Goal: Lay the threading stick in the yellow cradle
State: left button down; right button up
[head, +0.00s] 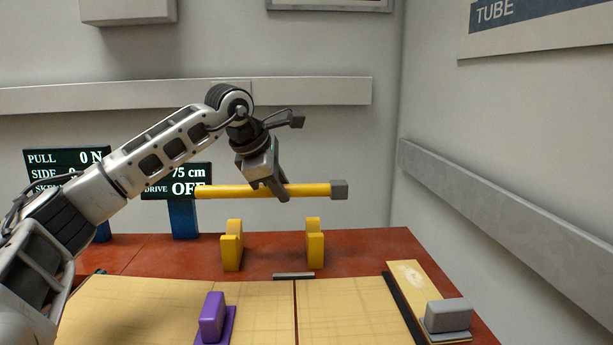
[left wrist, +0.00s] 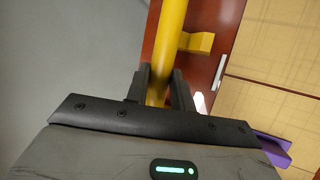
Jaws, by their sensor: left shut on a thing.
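The threading stick (head: 311,190) is a yellow rod with a grey block at its right end. My left gripper (head: 277,191) is shut on it near its middle and holds it roughly level in the air. In the head view the stick shows above the yellow cradle, two yellow uprights, the left one (head: 232,245) and the right one (head: 314,241), standing apart on the red-brown table. The stick (left wrist: 172,45) also runs between the fingers in the left wrist view (left wrist: 160,88), with one yellow upright (left wrist: 198,43) beside it. My right gripper is not in view.
A purple block (head: 212,317) stands on the pale panel at the front. A grey block (head: 447,315) is at the right, near a dark strip (head: 405,309). Two display boards, one reading DRIVE OFF (head: 177,181), stand at the back left. A wall is behind.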

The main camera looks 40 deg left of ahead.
pick_arm(q)
jog(key=shift+s+r, duration=0.15)
jog(key=shift+s, duration=0.1)
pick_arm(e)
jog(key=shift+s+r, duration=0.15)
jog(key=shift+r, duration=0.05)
